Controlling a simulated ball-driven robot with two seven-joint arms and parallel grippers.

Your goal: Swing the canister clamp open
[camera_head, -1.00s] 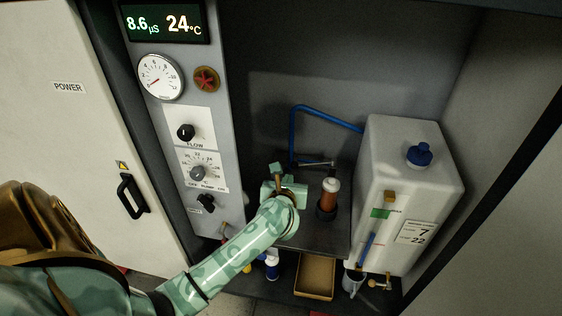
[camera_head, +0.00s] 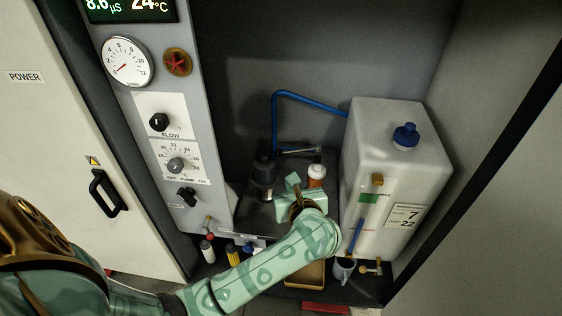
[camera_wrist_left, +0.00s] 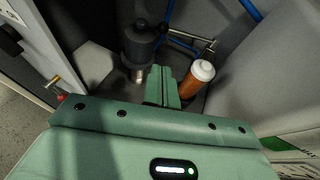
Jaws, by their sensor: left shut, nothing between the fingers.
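An orange-brown canister (camera_head: 316,181) with a white cap stands upright on the dark shelf, left of the big white tank. It also shows in the left wrist view (camera_wrist_left: 197,82). I cannot clearly make out its clamp; a thin metal bar (camera_head: 299,150) runs behind the canister, also visible in the left wrist view (camera_wrist_left: 188,40). My left gripper (camera_head: 292,184) is in front and slightly left of the canister and hides its lower part. Its fingers (camera_wrist_left: 162,84) are together and empty, apart from the canister in the wrist view. My right gripper is not in view.
A dark cylindrical pump (camera_head: 264,178) stands left of my gripper. The white tank (camera_head: 393,165) with a blue cap stands close on the right. A blue pipe (camera_head: 305,98) arches behind. A control panel (camera_head: 170,130) bounds the left; small bottles (camera_head: 232,255) are below.

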